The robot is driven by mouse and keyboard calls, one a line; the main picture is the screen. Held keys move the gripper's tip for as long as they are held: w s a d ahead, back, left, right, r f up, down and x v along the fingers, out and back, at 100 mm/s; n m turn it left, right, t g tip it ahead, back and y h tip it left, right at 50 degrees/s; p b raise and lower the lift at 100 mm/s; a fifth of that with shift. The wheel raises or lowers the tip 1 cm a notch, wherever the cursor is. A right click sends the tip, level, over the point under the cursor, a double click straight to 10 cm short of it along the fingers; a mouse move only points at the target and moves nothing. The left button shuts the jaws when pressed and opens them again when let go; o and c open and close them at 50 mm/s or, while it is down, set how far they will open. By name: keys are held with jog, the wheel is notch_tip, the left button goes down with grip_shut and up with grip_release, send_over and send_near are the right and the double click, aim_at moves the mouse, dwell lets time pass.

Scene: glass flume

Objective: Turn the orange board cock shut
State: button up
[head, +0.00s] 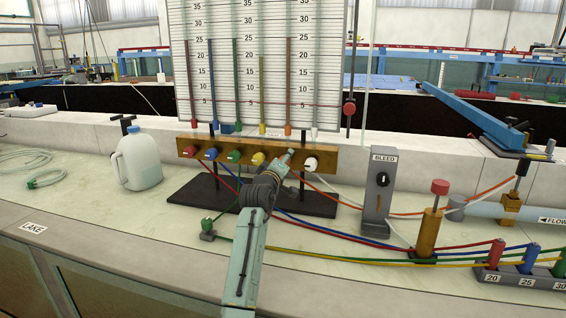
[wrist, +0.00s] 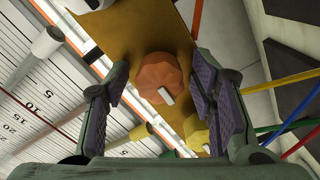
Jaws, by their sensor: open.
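The orange board cock (wrist: 160,76) shows in the wrist view as a faceted round knob on the brass-coloured strip (wrist: 150,30). A short white mark on its face points toward the bottom and slightly right of that picture. My gripper (wrist: 159,80) is open, one finger on each side of the knob in the picture, with visible gaps. I cannot tell whether the fingertips reach past its face. In the head view my gripper (head: 289,157) is at the strip between the yellow cock (head: 258,160) and the white cock (head: 311,163), and it hides the orange cock.
Red (head: 190,151), blue (head: 211,153) and green (head: 234,156) cocks sit further left on the strip. The yellow cock (wrist: 197,133) lies close by my right finger in the wrist view. A grey BLEED post (head: 379,195) stands right; coloured tubes run below. A white jug (head: 138,160) stands left.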

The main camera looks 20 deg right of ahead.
jog(key=c, duration=1.1)
jog(key=shift+c, duration=0.2)
jog(key=shift+m, duration=0.4)
jog(key=m+b, duration=0.2)
jog(key=m, duration=0.1)
jog(key=shift+m, duration=0.4)
jog(key=m+b, duration=0.1)
jog(key=m, duration=0.3)
jog(key=shift+m, duration=0.3)
jog(key=m+b, duration=0.1)
jog(key=m, duration=0.3)
jog(key=shift+s+r, duration=0.1)
jog(key=shift+d+m+b, duration=0.1)
jog(key=shift+m+b, duration=0.4)
jog(key=shift+m, duration=1.8)
jog(key=shift+c, duration=0.2)
